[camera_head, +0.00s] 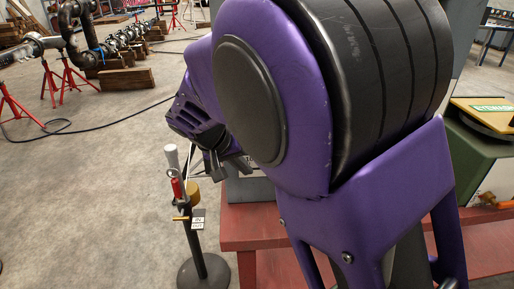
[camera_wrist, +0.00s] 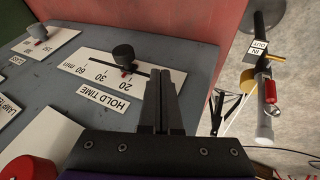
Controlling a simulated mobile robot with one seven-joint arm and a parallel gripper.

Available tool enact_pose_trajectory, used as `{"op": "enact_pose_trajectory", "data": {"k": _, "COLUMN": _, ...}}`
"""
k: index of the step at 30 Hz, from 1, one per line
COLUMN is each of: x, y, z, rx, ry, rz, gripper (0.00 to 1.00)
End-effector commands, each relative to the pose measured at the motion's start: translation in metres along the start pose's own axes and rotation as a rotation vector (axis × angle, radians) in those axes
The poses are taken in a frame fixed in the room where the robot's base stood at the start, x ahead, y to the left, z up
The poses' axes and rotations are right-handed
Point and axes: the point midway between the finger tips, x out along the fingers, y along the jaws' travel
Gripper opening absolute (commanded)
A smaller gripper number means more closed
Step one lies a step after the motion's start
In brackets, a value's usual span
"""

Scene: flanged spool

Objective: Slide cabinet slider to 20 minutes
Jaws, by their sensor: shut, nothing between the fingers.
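In the wrist view a white plate labelled HOLD TIME (camera_wrist: 160,80) lies on the grey cabinet panel (camera_wrist: 205,58). Its slider has a black round knob (camera_wrist: 123,54) with a small red pointer below it. The pointer is near the printed 30 and 20; I cannot tell its exact reading. My gripper (camera_wrist: 162,75) is shut and empty, with its fingertips just right of the knob and apart from it in the picture. In the head view my gripper (camera_head: 216,168) is partly visible, and my arm hides most of the cabinet and the slider.
Another slider plate (camera_wrist: 45,45) sits at the upper left of the panel, and a red button (camera_wrist: 28,168) at the lower left. A post on a round base (camera_head: 203,270) stands left of the red bench (camera_head: 255,235).

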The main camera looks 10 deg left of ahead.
Motion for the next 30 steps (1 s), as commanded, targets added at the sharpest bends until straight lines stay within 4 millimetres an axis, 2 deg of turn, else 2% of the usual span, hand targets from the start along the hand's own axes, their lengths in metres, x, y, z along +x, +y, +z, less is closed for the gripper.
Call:
{"op": "enact_pose_trajectory", "data": {"k": 3, "x": -0.031, "y": -0.001, "z": -0.002, "rx": 0.0, "ry": 0.004, "rz": -0.005, "gripper": 0.0}}
{"op": "enact_pose_trajectory", "data": {"k": 9, "x": -0.073, "y": 0.0, "z": -0.001, "rx": 0.001, "ry": 0.003, "rz": -0.004, "gripper": 0.0}}
{"op": "enact_pose_trajectory", "data": {"k": 16, "x": -0.097, "y": 0.0, "z": 0.0, "rx": 0.0, "ry": -0.001, "rz": -0.002, "gripper": 0.0}}
{"op": "enact_pose_trajectory", "data": {"k": 20, "x": -0.09, "y": 0.011, "z": 0.001, "rx": -0.004, "ry": -0.043, "rz": -0.014, "gripper": 0.0}}
{"op": "enact_pose_trajectory", "data": {"k": 27, "x": -0.041, "y": 0.067, "z": 0.014, "rx": -0.041, "ry": -0.255, "rz": -0.183, "gripper": 0.0}}
{"op": "enact_pose_trajectory", "data": {"k": 30, "x": -0.029, "y": 0.085, "z": 0.018, "rx": -0.053, "ry": -0.305, "rz": -0.281, "gripper": 0.0}}
